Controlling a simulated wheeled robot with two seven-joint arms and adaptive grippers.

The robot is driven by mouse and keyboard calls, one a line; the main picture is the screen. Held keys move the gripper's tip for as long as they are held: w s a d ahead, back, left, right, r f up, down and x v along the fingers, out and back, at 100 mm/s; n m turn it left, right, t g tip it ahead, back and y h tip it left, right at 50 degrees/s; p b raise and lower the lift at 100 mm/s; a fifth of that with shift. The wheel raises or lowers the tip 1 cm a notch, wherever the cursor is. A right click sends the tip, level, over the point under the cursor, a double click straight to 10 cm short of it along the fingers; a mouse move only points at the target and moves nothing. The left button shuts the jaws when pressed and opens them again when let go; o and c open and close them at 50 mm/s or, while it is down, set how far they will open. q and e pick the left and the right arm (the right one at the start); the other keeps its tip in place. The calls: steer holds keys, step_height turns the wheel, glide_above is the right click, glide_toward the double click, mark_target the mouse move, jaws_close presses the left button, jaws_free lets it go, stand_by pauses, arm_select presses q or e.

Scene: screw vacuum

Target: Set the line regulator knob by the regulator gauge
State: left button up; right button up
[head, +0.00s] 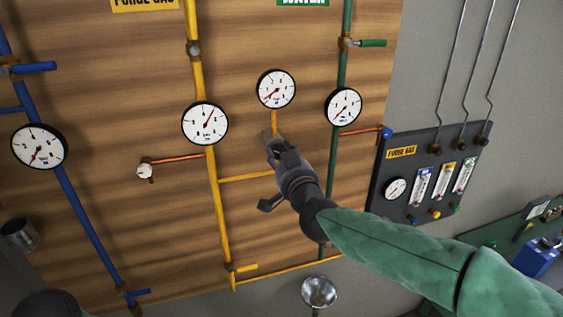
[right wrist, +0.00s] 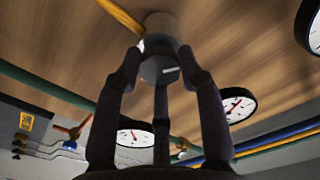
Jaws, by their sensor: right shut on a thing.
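My right gripper (head: 273,146) is at the wooden panel, its fingers closed around the regulator knob. In the right wrist view the knob (right wrist: 160,68) is a grey cylinder with a short white mark on its face, held between the fingers (right wrist: 163,75). In the head view the gripper hides most of the knob and regulator body (head: 265,134). The regulator gauge (head: 276,89) is the round white dial just above, joined by a short yellow pipe. Its red needle points to the lower left; its numbers are too small to read. My left gripper is not in view.
Another gauge (head: 205,123) sits on the yellow pipe to the left, and one (head: 343,106) by the green pipe to the right. A dark purge gas panel (head: 425,185) with flow tubes is further right. A blue pipe (head: 85,230) runs down the left.

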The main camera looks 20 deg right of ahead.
steer(key=shift+r+m+b, duration=0.1)
steer(key=shift+m+b, duration=1.55)
steer(key=shift+m, duration=1.85)
steer(key=o, duration=1.1)
steer(key=shift+d, duration=0.1)
steer(key=shift+o, duration=0.2)
steer(key=shift+s, duration=0.1)
steer(key=s, duration=1.1)
steer(key=shift+s+d, duration=0.2)
steer(key=shift+s, duration=0.2)
steer(key=shift+w+f, duration=0.1)
steer(key=shift+f, duration=0.1)
